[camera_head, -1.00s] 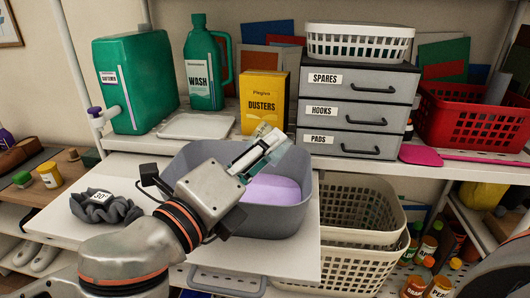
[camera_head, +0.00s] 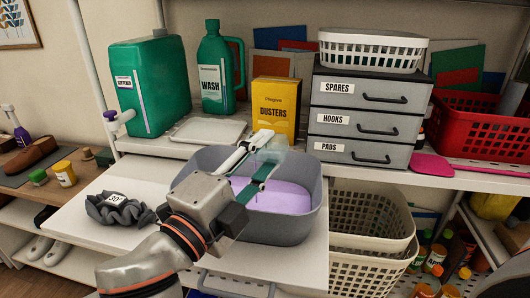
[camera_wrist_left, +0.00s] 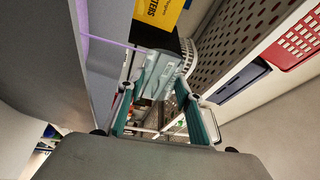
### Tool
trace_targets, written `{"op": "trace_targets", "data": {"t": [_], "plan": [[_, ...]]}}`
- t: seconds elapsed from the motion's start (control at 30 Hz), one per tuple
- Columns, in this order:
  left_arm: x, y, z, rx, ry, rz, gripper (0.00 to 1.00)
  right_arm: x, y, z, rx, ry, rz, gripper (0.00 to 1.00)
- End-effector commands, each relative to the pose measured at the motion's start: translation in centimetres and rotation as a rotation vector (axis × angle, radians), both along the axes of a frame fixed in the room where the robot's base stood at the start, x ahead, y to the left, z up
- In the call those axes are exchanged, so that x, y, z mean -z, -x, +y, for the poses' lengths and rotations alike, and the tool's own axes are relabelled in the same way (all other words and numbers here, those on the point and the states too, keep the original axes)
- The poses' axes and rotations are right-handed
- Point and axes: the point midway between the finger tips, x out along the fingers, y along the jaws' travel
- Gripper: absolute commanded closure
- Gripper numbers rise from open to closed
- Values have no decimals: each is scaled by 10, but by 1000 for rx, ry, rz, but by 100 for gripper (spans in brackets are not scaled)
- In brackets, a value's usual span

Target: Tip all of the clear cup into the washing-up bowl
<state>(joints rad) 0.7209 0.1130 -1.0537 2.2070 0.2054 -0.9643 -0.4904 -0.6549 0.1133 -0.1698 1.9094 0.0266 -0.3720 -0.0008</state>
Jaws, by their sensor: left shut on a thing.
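The washing-up bowl (camera_head: 292,228) is grey and holds a layer of purple liquid (camera_head: 275,197). My left gripper (camera_head: 262,165) is over the bowl, shut on the clear cup (camera_head: 272,151). The cup is see-through and faint against the bowl's back rim, and looks tipped over. In the left wrist view the cup (camera_wrist_left: 155,76) sits between the fingers of the gripper (camera_wrist_left: 163,105). There a thin purple streak (camera_wrist_left: 112,43) runs from near the cup's mouth towards the bowl (camera_wrist_left: 65,55). What is left inside the cup is hard to tell. My right gripper is out of view.
A yellow dusters box (camera_head: 274,107) and a grey drawer unit (camera_head: 362,115) stand close behind the bowl. A white tray (camera_head: 208,130) lies on the shelf. A dark grey scrunched item (camera_head: 118,208) lies left of the bowl. White baskets (camera_head: 372,220) stand lower right.

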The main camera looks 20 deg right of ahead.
Motion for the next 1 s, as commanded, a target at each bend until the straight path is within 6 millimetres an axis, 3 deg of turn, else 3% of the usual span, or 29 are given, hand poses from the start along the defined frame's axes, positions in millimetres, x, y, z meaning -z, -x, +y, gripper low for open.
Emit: {"op": "trace_targets", "data": {"t": [0.73, 1.0], "plan": [[-9, -8, 8, -1, 209, 221, 90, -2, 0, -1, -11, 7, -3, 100], [-9, -7, 7, -1, 196, 206, 90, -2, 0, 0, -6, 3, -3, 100]]}}
